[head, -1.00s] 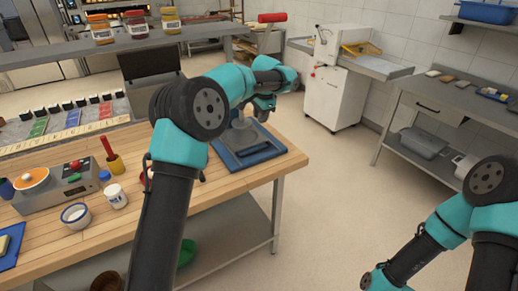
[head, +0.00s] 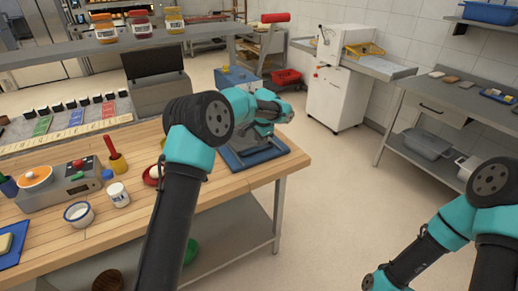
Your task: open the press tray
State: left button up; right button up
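A low blue tray-like base (head: 280,151) with a grey plate lies at the right end of the wooden table. I take it for the press tray, but my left arm hides much of it. My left gripper (head: 264,128) is over this base, at its back half. Its fingers are small and dark against the grey parts, so I cannot tell whether they touch it or are open. My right arm is at the lower right, and its gripper is outside the picture.
A blue box (head: 236,77) stands behind my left arm. A grey scale-like device (head: 66,186), a white jar (head: 117,194) and a white bowl (head: 78,214) stand on the table's left part. A white machine (head: 335,85) stands beyond. The floor right of the table is clear.

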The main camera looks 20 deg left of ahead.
aim_at(259, 150)
pick_arm(q)
jog(key=f, duration=0.5)
jog(key=shift+w+a+f, duration=0.15)
jog(key=shift+w+a, duration=0.2)
jog(key=shift+a, duration=0.05)
jog(key=shift+c, duration=0.4)
grip_shut()
